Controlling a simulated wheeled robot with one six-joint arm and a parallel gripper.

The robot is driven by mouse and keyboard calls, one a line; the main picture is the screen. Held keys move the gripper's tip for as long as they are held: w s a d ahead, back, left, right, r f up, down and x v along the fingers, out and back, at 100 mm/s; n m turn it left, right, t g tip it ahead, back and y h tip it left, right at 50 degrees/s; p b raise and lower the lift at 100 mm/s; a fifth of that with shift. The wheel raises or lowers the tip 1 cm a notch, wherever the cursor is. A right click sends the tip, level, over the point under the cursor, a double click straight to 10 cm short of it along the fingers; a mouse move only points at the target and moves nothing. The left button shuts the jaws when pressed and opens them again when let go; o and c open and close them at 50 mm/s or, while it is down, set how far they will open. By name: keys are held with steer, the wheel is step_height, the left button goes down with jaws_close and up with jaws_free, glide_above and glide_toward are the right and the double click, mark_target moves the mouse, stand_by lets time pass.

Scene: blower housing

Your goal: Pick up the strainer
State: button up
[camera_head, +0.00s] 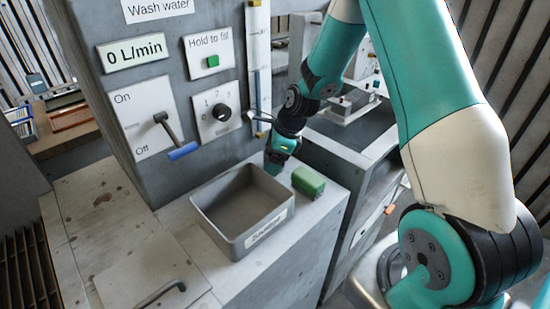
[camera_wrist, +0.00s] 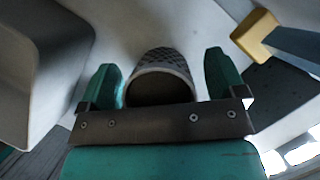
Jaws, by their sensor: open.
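The strainer (camera_wrist: 162,60), a grey cup-like piece with a mesh-patterned side and a round open end, stands out in the wrist view. It lies between the two green fingers of my gripper (camera_wrist: 163,75). The fingers are open, with a visible gap on each side of it. In the head view my gripper (camera_head: 274,164) points down at the counter behind the grey bin, close to the panel's foot. I cannot make out the strainer there; the gripper seems to hide it.
A grey open bin (camera_head: 213,217) with a label stands left of my gripper. A green block (camera_head: 308,181) lies close on its right. A yellow and blue-grey thing (camera_wrist: 257,36) is right in the wrist view.

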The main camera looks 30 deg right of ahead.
steer(key=c, duration=1.1)
steer(key=shift+o, duration=0.2)
steer(key=shift+r, duration=0.15)
